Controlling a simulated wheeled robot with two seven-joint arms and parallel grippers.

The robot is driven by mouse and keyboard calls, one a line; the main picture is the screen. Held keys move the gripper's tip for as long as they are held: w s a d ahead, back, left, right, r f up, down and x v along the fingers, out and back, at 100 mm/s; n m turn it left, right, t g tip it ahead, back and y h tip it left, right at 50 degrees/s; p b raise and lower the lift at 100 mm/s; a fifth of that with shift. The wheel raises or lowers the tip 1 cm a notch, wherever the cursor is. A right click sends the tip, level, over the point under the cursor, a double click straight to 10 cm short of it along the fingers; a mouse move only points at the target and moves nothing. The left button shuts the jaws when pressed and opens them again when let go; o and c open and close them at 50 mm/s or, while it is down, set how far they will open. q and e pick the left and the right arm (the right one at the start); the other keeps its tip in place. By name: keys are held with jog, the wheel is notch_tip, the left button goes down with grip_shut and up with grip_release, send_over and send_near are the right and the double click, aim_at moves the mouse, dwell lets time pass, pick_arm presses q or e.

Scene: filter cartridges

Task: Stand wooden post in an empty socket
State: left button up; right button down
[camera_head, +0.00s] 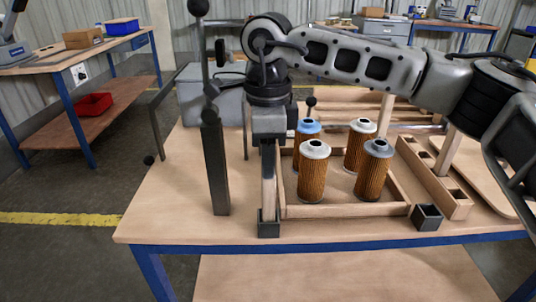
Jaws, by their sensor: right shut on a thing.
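My right gripper (268,138) points down near the front left of the table. It is shut on a light wooden post (268,186), which hangs upright below it. The post's lower end meets a small dark square block (268,223) at the table's front; I cannot tell whether it is inside or behind it. A wooden rail (424,172) with square sockets lies at the right. One wooden post (447,152) stands upright at the rail. The socket near the rail's front end (460,196) looks empty. A small dark open box (427,217) stands beside the rail. My left gripper is not in view.
A wooden tray (345,210) with several pleated filter cartridges (313,172) sits right of the held post. A tall dark upright bar (215,168) stands to its left. A grey case (205,95) is behind. The table's front left is clear.

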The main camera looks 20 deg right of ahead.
jog(key=shift+f+b, duration=0.5)
jog(key=shift+f, duration=0.3)
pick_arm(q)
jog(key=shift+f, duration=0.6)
pick_arm(e)
jog(key=c, duration=1.1)
grip_release()
pick_arm(q)
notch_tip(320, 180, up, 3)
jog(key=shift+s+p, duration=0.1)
jog(key=shift+p, duration=1)
pick_arm(e)
notch_tip(320, 180, up, 16)
jog(key=shift+f, duration=0.1)
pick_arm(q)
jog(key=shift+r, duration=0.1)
